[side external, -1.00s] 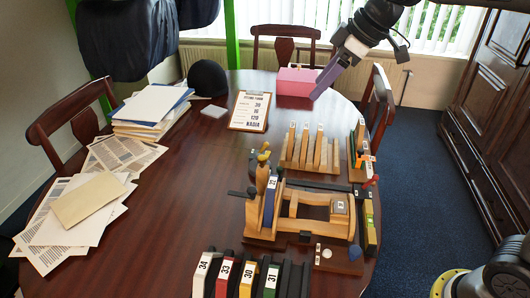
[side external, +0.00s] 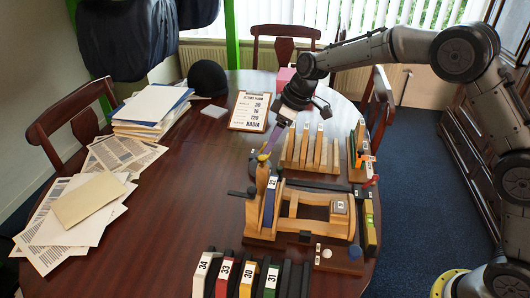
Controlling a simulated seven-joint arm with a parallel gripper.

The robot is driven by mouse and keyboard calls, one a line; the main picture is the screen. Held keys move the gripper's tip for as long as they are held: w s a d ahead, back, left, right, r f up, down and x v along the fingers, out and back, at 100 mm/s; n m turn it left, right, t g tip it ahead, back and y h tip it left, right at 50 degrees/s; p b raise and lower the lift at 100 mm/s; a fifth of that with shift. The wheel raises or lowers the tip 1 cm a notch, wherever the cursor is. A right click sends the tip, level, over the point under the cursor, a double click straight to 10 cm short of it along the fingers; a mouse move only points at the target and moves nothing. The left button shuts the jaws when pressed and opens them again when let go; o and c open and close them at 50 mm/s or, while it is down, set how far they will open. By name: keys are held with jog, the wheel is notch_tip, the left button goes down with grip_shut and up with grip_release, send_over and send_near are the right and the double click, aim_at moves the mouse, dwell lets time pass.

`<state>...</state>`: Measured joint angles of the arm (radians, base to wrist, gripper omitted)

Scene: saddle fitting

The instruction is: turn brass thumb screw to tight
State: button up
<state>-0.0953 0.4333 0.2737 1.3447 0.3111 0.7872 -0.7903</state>
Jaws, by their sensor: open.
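The brass thumb screw (side external: 262,158) shows as a small yellow piece at the top of the wooden post at the left end of the wooden fitting jig (side external: 318,231). My gripper (side external: 267,149) reaches down from the upper right, with its tips right at the screw. The gripper is open. At this size I cannot tell whether the fingers touch the screw or stand around it. The gripper hides part of the screw, and its turn position cannot be read. A block marked 32 (side external: 270,198) stands in the jig beside the post.
Numbered blocks (side external: 240,276) stand in a row at the table's front edge. A rack of wooden pieces (side external: 312,152) stands behind the jig, with coloured tools (side external: 362,155) to its right. A clipboard (side external: 249,110) and papers (side external: 85,207) lie left. The table's left middle is clear.

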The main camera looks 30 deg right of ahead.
aim_at(262, 157)
jog(key=x, duration=0.5)
jog(key=shift+w+a+f, duration=0.1)
jog(key=shift+w+f, duration=0.05)
jog(key=shift+f, duration=0.15)
grip_shut()
